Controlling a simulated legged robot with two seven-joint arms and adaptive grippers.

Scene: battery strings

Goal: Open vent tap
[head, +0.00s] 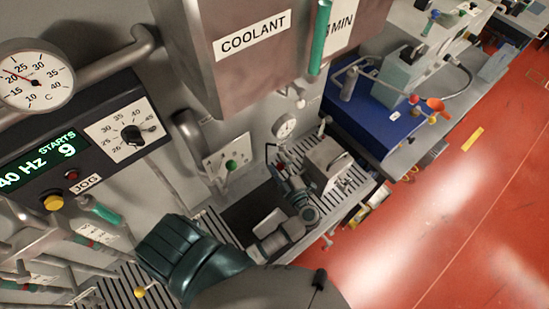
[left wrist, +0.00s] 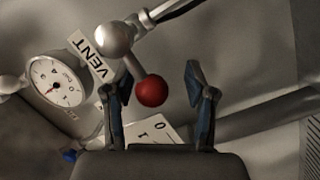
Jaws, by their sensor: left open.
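The vent tap shows in the left wrist view as a rounded silver body (left wrist: 116,38) with a short lever ending in a red ball (left wrist: 151,91). A white VENT label (left wrist: 92,62) is beside it. My left gripper (left wrist: 152,82) is open. The red ball appears between its two fingers, nearer the left one; I cannot tell the depth gap or any contact. In the head view my left gripper (head: 279,166) is small and partly hidden, below a round gauge. The tap cannot be made out there. My right gripper is not in view.
A gauge (left wrist: 55,88) and a 1/0 plate (left wrist: 158,130) are close to the fingers.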

